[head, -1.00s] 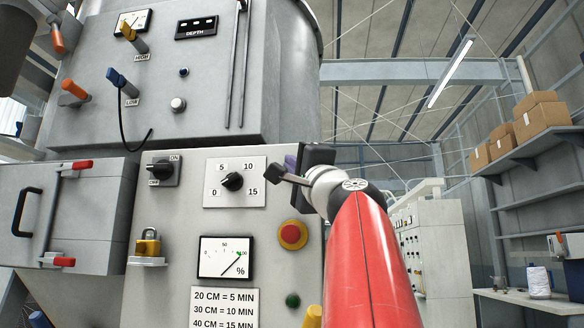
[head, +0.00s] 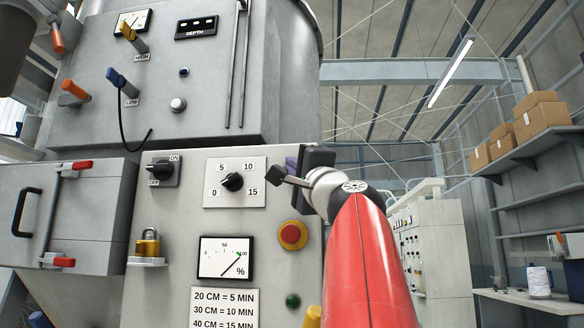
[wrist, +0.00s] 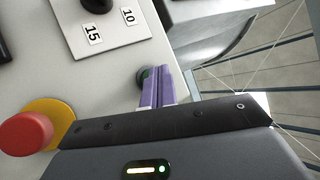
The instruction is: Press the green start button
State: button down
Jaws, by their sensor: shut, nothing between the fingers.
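A small round dark button with a green face (wrist: 145,76) is on the pale panel, right of the timer dial, in the wrist view. My gripper (wrist: 150,76) is shut and empty. Its purple fingertips are right at this button and partly cover it. Whether they touch it or press it in, I cannot tell. In the head view my gripper (head: 291,163) is at the upper right edge of the panel and hides that button. Another green round button or lamp (head: 293,301) shows lower on the panel, below the red stop button.
The red stop button (head: 292,235) on its yellow base is below my gripper; it also shows in the wrist view (wrist: 27,133). The timer dial (head: 232,182) is just left of my gripper. A percent gauge (head: 226,258) and a padlock (head: 148,243) are lower left. Right of the panel is open.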

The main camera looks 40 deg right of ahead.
jog(key=shift+w+d, duration=0.35)
jog(key=shift+d, duration=0.05)
dwell(0.8)
dwell(0.3)
jog(key=shift+s+a, duration=0.6)
jog(key=shift+a, duration=0.1)
jog(key=shift+s+a+b, duration=0.45)
jog(key=shift+s+a, duration=1.2)
jog(key=shift+a, duration=0.25)
